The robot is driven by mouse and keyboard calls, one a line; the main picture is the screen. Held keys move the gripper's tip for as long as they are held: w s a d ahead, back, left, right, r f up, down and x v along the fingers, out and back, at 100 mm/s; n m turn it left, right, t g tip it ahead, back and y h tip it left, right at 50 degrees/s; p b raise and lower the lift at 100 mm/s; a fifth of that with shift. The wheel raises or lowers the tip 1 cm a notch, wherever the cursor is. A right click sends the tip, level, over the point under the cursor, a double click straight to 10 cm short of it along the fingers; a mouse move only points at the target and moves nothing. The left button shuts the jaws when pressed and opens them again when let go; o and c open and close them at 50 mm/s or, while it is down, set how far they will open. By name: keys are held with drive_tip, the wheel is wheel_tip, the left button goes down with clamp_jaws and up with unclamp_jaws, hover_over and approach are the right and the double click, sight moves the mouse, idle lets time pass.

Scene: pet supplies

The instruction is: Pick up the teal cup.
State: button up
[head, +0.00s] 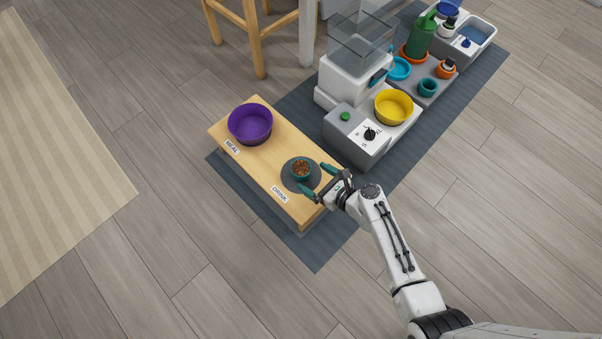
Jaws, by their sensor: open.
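Another small teal cup (428,90) sits on the grey tray at the upper right, away from my gripper.
A purple bowl (250,125) stands at the MEAL end of the stand. A white dispenser (352,80) with a yellow bowl (394,107) and a knob panel is beyond. A green watering can (421,38) and orange pots are farther back. The floor at left is open.

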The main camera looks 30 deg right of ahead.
sight(294, 164)
drive_tip(key=b+x, duration=0.3)
drive_tip(key=x, duration=0.2)
drive_tip(key=shift+w+f, duration=0.2)
drive_tip(key=shift+w, duration=0.15)
drive_tip(key=shift+w+a+f, duration=0.1)
drive_tip(key=shift+w+a, duration=0.15)
drive_tip(key=shift+w, duration=0.35)
drive_tip(key=c, duration=1.2)
